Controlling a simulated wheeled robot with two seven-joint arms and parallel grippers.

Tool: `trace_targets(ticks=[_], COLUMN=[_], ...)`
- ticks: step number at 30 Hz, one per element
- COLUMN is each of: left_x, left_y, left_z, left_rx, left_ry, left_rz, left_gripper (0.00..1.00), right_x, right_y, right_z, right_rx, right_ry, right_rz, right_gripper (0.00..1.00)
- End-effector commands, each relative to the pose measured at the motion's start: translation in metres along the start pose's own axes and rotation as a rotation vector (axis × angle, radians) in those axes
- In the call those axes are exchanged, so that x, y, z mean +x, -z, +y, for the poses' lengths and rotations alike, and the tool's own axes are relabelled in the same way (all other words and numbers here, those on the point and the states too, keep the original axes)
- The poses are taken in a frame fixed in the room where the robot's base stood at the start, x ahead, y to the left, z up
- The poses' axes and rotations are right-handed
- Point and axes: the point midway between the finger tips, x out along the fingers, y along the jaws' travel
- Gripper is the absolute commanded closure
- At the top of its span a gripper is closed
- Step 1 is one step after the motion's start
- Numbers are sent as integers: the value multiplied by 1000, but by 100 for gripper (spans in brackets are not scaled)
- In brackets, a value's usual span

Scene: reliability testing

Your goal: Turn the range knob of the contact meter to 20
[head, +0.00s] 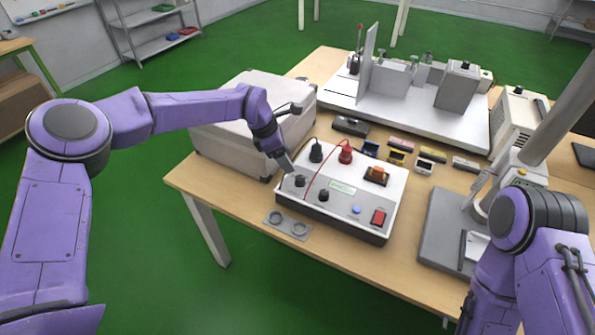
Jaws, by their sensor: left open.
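The contact meter (343,212), a white box with a dark base, sits near the table's front edge. Two black knobs, a left one (299,182) and a right one (323,195), stand on its left part; their markings are too small to read, so I cannot tell which is the range knob or its setting. My left gripper (289,168) is open and points down just behind the left knob; I cannot tell whether it touches it. My right arm is at the lower right, with its gripper out of view.
A grey case (225,135) stands left, under my left arm. A plate with two rings (287,224) lies in front. Small coloured blocks lie behind.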

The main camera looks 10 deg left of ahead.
Motion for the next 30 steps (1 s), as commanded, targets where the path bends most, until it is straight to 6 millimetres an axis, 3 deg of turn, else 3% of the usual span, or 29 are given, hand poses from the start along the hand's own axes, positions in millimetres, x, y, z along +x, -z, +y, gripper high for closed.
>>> trace_targets(ticks=[9, 14, 21, 22, 26, 27, 30], left_x=[68, 82, 84, 84, 84, 84, 84], left_y=[-4, -2, -1, -1, -1, -1, -1], left_z=[-2, -2, -1, -1, -1, -1, -1], left_rx=[6, 6, 4, 4, 4, 4, 3], left_ry=[4, 2, 0, 0, 1, 1, 0], left_rz=[6, 4, 4, 4, 4, 4, 4], left_gripper=[41, 41, 41, 48, 90, 95, 95], right_x=[-20, -22, -21, -21, -21, -21, -21], right_y=[8, 9, 9, 9, 9, 9, 9], right_z=[2, 2, 2, 2, 2, 2, 2], right_rx=[0, 0, 0, 0, 0, 0, 0], right_ry=[0, 0, 0, 0, 0, 0, 0], right_rz=[0, 0, 0, 0, 0, 0, 0], right_gripper=[100, 100, 100, 100, 100, 100, 100])
